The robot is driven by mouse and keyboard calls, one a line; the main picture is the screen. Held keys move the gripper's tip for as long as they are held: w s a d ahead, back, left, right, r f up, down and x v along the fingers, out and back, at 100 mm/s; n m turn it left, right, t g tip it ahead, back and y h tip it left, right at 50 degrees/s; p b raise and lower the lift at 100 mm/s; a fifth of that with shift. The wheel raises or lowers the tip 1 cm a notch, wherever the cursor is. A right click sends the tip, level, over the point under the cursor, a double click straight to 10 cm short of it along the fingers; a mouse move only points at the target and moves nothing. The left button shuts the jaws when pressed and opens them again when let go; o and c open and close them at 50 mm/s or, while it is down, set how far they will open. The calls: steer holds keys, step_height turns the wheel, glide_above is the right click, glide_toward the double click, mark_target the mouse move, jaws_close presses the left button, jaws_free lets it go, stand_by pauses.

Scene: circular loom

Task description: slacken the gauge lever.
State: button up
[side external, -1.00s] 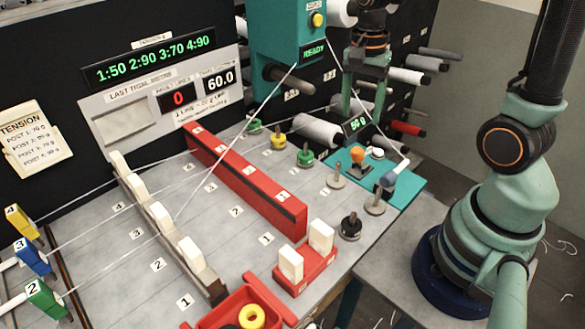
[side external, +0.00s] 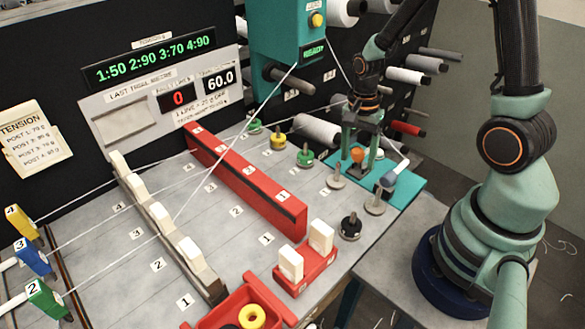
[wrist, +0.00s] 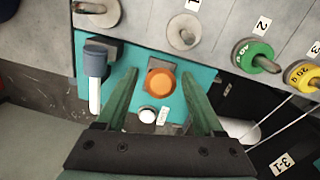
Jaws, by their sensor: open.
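The gauge lever's orange knob (side external: 357,155) stands on the teal plate (side external: 408,189) at the right of the table; in the wrist view the knob (wrist: 160,83) appears from above. My gripper (side external: 361,153) is low over the plate with one finger on each side of the knob. In the wrist view my fingers (wrist: 159,76) are spread, with a visible gap between each finger and the knob. The jaws are open and hold nothing. The small green gauge readout seen before is hidden behind my gripper.
A blue-grey capped piece with a white rod (wrist: 95,70) stands beside the lever, left of my fingers in the wrist view. A white button (wrist: 148,114) is near the knob. Grey pegs (side external: 375,203), a black-based peg (side external: 350,227) and green (side external: 305,157) and yellow weights stand nearby.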

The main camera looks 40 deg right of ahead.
steer(key=shift+f, duration=0.1)
jaws_close()
stand_by(1.5)
